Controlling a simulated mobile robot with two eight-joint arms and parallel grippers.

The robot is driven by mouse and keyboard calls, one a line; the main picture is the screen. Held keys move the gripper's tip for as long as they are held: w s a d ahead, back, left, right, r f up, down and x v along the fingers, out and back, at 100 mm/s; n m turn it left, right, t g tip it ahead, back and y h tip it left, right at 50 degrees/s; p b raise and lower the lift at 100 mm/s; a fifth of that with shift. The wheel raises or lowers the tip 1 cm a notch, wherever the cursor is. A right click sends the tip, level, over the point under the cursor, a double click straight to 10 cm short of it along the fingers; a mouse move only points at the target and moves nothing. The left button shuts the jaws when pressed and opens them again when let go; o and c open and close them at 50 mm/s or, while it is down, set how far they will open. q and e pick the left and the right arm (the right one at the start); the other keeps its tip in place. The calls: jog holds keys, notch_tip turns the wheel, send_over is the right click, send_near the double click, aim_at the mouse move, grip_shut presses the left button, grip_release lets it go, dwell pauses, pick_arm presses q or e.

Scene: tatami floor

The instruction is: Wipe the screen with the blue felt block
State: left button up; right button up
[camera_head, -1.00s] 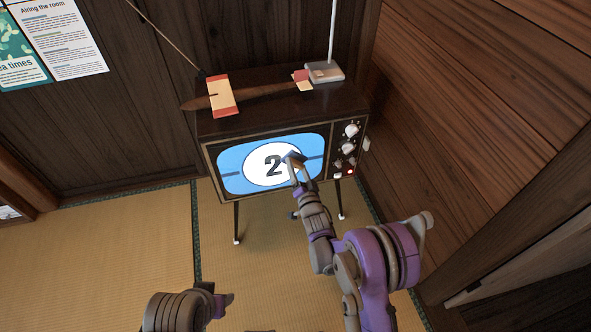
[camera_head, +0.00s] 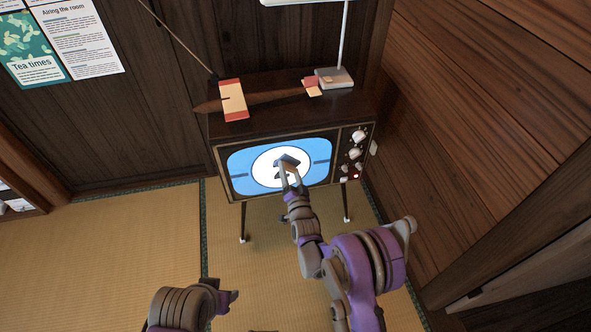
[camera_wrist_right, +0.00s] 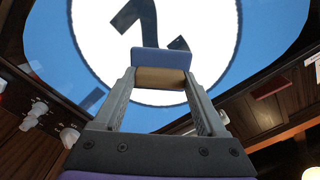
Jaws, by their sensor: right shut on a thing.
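The television (camera_head: 285,122) stands on thin legs against the back wall. Its lit screen (camera_head: 240,176) shows a white circle with a dark "2" on blue. My right gripper (camera_head: 289,170) is shut on the blue felt block (camera_head: 288,160) in front of the middle of the screen, covering part of the digit. In the right wrist view, the blue block (camera_wrist_right: 160,57) with its tan underside sits between the fingertips of my right gripper (camera_wrist_right: 160,78), over the white circle. I cannot tell whether it touches the glass.
On top of the television lie a long brown object (camera_head: 270,97), a red-and-cream item (camera_head: 233,99) and a grey antenna base (camera_head: 334,78). Control knobs (camera_head: 355,153) sit right of the screen. A wooden wall (camera_head: 480,110) stands close on the right. Tatami floor (camera_head: 110,235) is open at left.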

aim_at(276, 167)
jog(key=shift+s+a+p, duration=0.3)
jog(key=shift+a, duration=0.7)
jog(key=shift+s+a+p, duration=0.3)
jog(key=shift+a, duration=0.65)
jog(key=shift+s+a, duration=0.2)
jog(key=shift+a, duration=0.45)
jog(key=shift+s+a, duration=0.2)
jog(key=shift+a, duration=0.7)
jog(key=shift+s+a, duration=0.2)
jog(key=shift+a, duration=0.7)
jog(key=shift+s+a, duration=0.25)
jog(key=shift+a, duration=0.6)
jog(key=shift+s+a, duration=0.25)
jog(key=shift+a, duration=0.55)
jog(key=shift+s, duration=0.15)
jog(key=shift+b+v, duration=0.5)
jog(key=shift+v, duration=2.4)
jog(key=shift+d, duration=0.15)
